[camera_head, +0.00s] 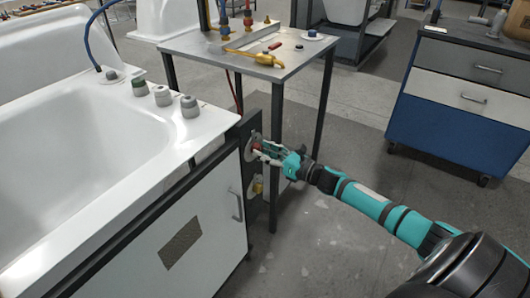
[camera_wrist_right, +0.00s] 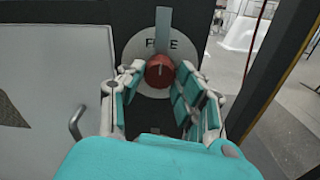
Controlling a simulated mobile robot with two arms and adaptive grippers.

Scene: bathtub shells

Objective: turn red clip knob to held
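The red clip knob (camera_wrist_right: 159,71) sits at the centre of a round pale dial plate (camera_wrist_right: 133,51) on a dark panel. A grey pointer strip stands upright above the knob, over partly covered lettering. My right gripper (camera_wrist_right: 162,88) is open around the knob, one finger on each side; I cannot tell if either finger touches it. In the head view the right gripper (camera_head: 262,150) is at the dark panel at the tub's end, and the red knob (camera_head: 256,147) shows only in part. My left gripper is in neither view.
A white bathtub (camera_head: 75,150) with several grey knobs on its rim fills the left. Its cabinet door (camera_head: 185,240) has a handle close to the panel. A metal table (camera_head: 290,55) with fittings stands behind. A blue drawer cabinet (camera_head: 450,125) stands right. Floor between is clear.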

